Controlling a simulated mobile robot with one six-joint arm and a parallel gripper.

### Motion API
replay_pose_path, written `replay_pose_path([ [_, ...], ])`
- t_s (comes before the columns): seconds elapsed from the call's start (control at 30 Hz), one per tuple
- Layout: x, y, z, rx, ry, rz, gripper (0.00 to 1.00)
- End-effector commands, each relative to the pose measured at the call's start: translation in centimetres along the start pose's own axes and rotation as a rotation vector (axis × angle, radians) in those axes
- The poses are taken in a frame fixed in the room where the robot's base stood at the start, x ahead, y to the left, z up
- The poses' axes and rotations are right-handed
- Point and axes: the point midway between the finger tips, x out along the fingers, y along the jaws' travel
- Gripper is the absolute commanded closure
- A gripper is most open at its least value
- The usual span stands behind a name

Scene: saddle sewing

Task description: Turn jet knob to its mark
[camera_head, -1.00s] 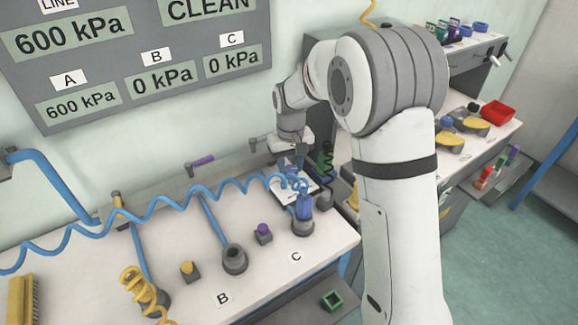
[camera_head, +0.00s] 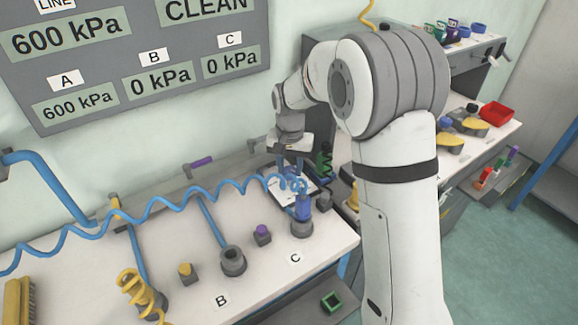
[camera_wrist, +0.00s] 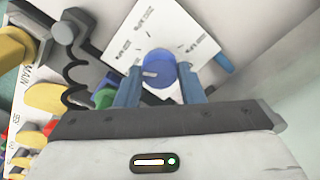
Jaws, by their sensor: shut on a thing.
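The jet knob (camera_wrist: 158,70) is a round blue knob with a pale pointer line, in the middle of the wrist view. It sits on a white plate (camera_wrist: 192,40) with dark marks and small printing around it; the printing is too blurred to read. The pointer line lies toward the left of the knob. My gripper (camera_wrist: 160,84) is shut on the knob, with one blue finger on each side. In the head view my gripper (camera_head: 292,165) is at the far right end of the bench, and the blue coil hides the knob there.
A blue coiled hose (camera_head: 150,205) runs across the bench to a blue fitting (camera_head: 303,207) in socket C. Socket B (camera_head: 232,261) is empty. A yellow coil (camera_head: 140,290) stands at the left. Yellow and green things crowd the left of the wrist view.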

Motion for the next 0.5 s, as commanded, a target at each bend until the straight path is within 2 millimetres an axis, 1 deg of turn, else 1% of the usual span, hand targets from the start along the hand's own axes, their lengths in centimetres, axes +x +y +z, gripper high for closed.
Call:
replay_pose_path([
  [0.03,0.40,0.14,0.41,0.002,-0.014,0.007,0.88],
  [0.37,0.40,0.11,0.42,0.003,-0.015,0.007,0.88],
  [0.4,0.41,0.11,0.42,0.003,-0.015,0.007,0.63],
  [0.5,0.34,0.08,0.33,0.003,-0.012,0.005,0.55],
])
